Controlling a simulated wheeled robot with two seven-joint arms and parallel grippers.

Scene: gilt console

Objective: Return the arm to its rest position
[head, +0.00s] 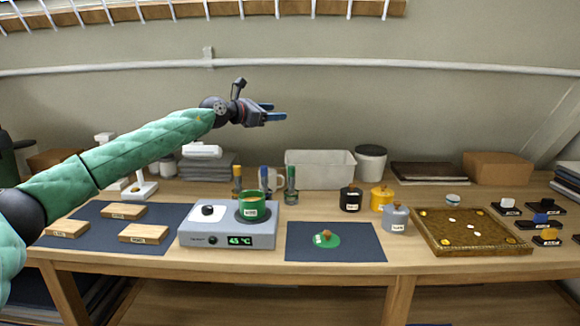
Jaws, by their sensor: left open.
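My left arm, in a green sleeve, comes in from the left and stretches across the head view at about shoulder height over the bench. My left gripper (272,112) is open and empty, its blue-tipped fingers pointing right. It is high above the wooden bench (300,268), in front of the bare wall, touching nothing. My right gripper is not in view.
On the bench stand a hot plate (210,238) reading 45 °C with a green pot (250,209), a dark mat (360,243) with a green piece, small jars (381,197), a gilt tray (468,247) and labelled wooden blocks (145,234). The space around the gripper is clear.

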